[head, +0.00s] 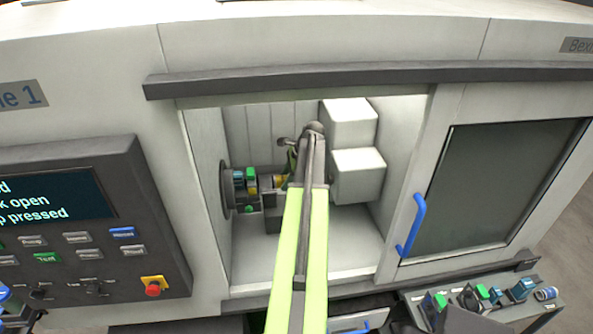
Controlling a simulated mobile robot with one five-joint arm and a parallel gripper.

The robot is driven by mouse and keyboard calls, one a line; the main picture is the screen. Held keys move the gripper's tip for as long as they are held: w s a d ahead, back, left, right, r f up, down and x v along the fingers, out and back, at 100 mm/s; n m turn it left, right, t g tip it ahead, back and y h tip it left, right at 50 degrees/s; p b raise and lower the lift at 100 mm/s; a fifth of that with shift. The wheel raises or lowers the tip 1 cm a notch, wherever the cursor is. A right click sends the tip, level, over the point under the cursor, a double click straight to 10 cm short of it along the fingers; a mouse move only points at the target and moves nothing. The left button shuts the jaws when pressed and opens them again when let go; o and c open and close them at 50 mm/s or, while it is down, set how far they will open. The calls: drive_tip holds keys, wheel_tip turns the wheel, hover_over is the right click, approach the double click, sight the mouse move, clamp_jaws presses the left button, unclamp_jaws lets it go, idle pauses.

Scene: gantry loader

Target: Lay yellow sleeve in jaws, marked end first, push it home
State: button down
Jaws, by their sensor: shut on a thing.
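My green arm reaches through the machine's open doorway. My gripper (290,170) is at the arm's far end, small and partly hidden by the arm. It is shut on the yellow sleeve (280,181), of which only a small part shows. The sleeve is just right of the chuck jaws (251,181), which carry green and blue blocks on the dark round chuck (227,188) at the left wall. I cannot tell whether the sleeve touches the jaws or is inside them. Its marked end cannot be made out.
White blocks (358,174) stand right of my arm inside the machine. The sliding door (510,185) with a blue handle (413,225) is at the right. A tray (420,310) with several green and blue parts is lower right. The control panel (100,225) has a red button (153,288).

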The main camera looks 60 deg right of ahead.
sight(280, 184)
drive_tip(key=a, duration=0.3)
drive_tip(key=shift+w+a+f, duration=0.1)
drive_tip(key=shift+w+a, duration=0.1)
drive_tip(key=shift+a, duration=0.15)
drive_tip(key=shift+w+n+t+h, duration=0.25)
drive_tip(key=shift+n+t+h, duration=0.05)
drive_tip(key=w+d+f+b, duration=0.1)
drive_tip(key=w+d, duration=0.1)
drive_tip(key=d, duration=0.1)
drive_tip(key=w+d+f+b, duration=0.2)
drive_tip(key=w+d, duration=0.1)
drive_tip(key=w+d+f+b, duration=0.2)
drive_tip(key=d, duration=0.1)
drive_tip(key=shift+w+d, duration=0.15)
drive_tip(key=shift+w, duration=0.2)
drive_tip(key=f+b, duration=0.2)
drive_tip(key=b, duration=0.1)
drive_tip(key=shift+w+f, duration=0.3)
drive_tip(key=shift+f, duration=0.05)
drive_tip(key=shift+w+a+f+b, duration=0.1)
drive_tip(key=shift+f+b, duration=0.45)
drive_tip(key=shift+w+a+f+b, duration=0.1)
drive_tip(key=shift+f+b, duration=0.4)
drive_tip(key=shift+b, duration=0.05)
drive_tip(key=shift+w+a, duration=0.75)
drive_tip(key=shift+w, duration=0.25)
drive_tip(key=shift+w+a, duration=0.7)
drive_tip(key=shift+w, duration=0.3)
drive_tip(key=c, duration=0.7)
unclamp_jaws()
